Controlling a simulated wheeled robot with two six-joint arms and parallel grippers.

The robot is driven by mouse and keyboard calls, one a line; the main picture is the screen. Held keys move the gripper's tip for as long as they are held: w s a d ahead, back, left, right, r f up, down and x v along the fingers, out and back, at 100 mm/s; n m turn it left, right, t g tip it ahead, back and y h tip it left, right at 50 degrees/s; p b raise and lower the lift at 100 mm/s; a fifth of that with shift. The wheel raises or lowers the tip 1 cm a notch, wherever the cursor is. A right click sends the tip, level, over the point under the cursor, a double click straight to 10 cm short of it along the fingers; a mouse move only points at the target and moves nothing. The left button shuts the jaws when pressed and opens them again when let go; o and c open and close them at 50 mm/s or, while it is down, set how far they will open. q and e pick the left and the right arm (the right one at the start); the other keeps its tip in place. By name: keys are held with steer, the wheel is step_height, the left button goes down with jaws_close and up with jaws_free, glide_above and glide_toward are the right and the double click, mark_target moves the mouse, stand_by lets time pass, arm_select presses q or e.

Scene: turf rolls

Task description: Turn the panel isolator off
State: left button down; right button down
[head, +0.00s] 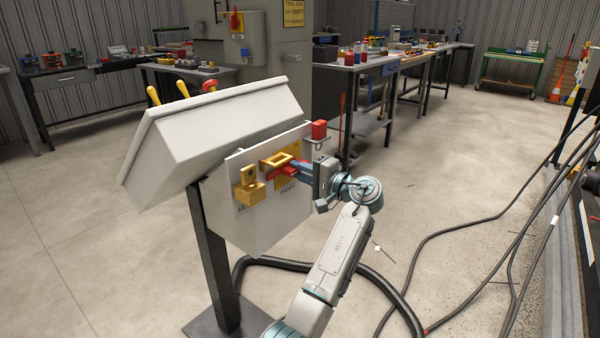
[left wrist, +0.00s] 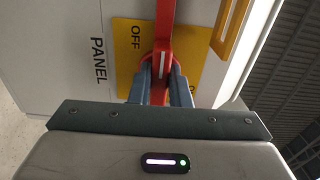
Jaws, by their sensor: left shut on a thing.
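The panel isolator has a red handle (left wrist: 163,35) on a yellow plate (left wrist: 133,42) marked OFF, beside the word PANEL on the pale panel face. A second word on the plate is mostly hidden by my fingers. My left gripper (head: 300,170) is shut on the red handle (head: 284,173) at the front of the sloped grey console. Its blue-grey fingers (left wrist: 161,88) sit on both sides of the handle in the left wrist view. I cannot tell exactly which mark the handle points to. My right gripper is not in view.
A red block (head: 319,130) stands out at the panel's right. A dark post (head: 214,262) carries the console (head: 205,135). Black cables (head: 455,232) cross the floor.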

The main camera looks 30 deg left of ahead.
arm_select(q)
steer(key=shift+f, duration=0.1)
steer(key=c, duration=1.4)
jaws_free()
steer(key=shift+o, duration=0.2)
steer(key=shift+d, duration=0.1)
